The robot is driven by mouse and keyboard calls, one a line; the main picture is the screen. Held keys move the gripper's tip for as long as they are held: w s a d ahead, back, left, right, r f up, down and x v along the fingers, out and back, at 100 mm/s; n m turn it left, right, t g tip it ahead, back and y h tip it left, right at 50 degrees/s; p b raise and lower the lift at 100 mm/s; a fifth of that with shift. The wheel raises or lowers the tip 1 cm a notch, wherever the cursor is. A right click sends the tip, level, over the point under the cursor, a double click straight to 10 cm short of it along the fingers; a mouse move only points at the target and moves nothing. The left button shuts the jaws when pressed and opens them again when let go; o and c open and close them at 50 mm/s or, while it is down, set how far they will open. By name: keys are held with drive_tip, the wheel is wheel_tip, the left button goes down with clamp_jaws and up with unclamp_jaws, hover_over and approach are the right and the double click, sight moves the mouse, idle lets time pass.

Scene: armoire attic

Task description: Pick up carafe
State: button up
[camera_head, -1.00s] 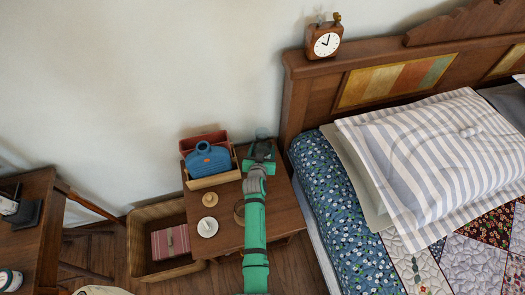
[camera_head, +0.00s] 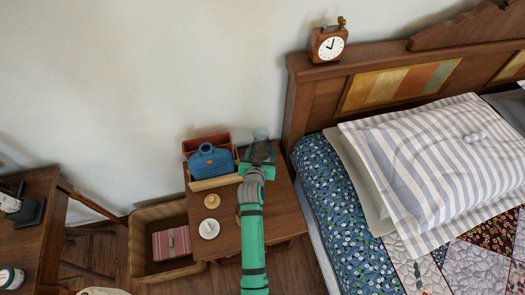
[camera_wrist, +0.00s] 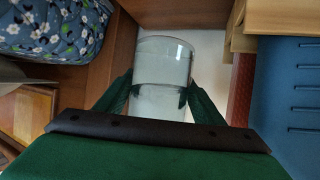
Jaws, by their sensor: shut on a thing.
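The carafe (camera_wrist: 163,55) is clear glass and stands out between the two green fingers in the wrist view. My gripper (camera_wrist: 160,96) is shut on it, one finger on each side. In the head view the carafe's top (camera_head: 261,134) shows just beyond my gripper (camera_head: 259,153), over the back of the small wooden table (camera_head: 275,220). My gripper and wrist hide most of the carafe there. I cannot tell whether its base touches the table.
A wooden tray (camera_head: 214,183) with a blue bag-shaped object (camera_head: 211,160) stands close left of my gripper. A white dish (camera_head: 209,229) and a small tan object (camera_head: 211,201) lie nearer. The bed (camera_head: 335,200) is close on the right, the wall behind.

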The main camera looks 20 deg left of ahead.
drive_tip(key=a+v, duration=0.1)
drive_tip(key=v, duration=0.8)
drive_tip(key=shift+s, duration=0.3)
drive_tip(key=shift+s+a+r, duration=0.1)
drive_tip(key=shift+s+a, duration=0.1)
drive_tip(key=shift+w+d, duration=0.15)
drive_tip(key=shift+w, duration=0.05)
idle(1.0)
drive_tip(key=shift+s, duration=0.15)
idle(0.5)
